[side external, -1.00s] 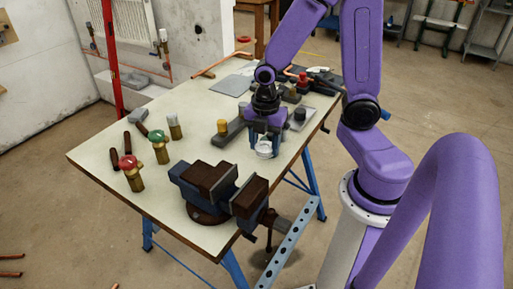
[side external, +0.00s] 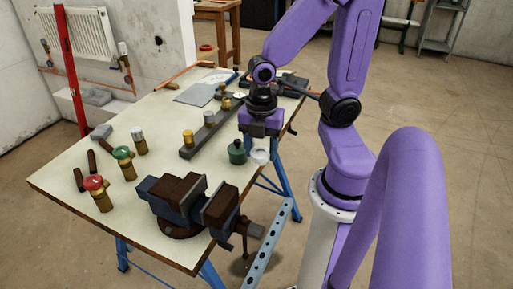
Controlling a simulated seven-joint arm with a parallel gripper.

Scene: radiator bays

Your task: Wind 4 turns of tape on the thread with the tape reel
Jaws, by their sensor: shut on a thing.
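My gripper (side external: 260,145) points down over the right side of the table and is shut on a small white ring-shaped thing, which looks like the tape reel (side external: 260,156). The fingertips are small and partly hidden. I cannot tell which one bears the thread. The reel is to the right of these fittings and apart from them. No tape on a thread can be made out.
A dark green lidded pot (side external: 237,152) stands close left of the reel. A vise (side external: 190,205) is at the front edge. Valves with red (side external: 93,184) and green (side external: 121,153) handles stand at the left. A grey sheet (side external: 195,95) lies at the back. The middle-left tabletop is clear.

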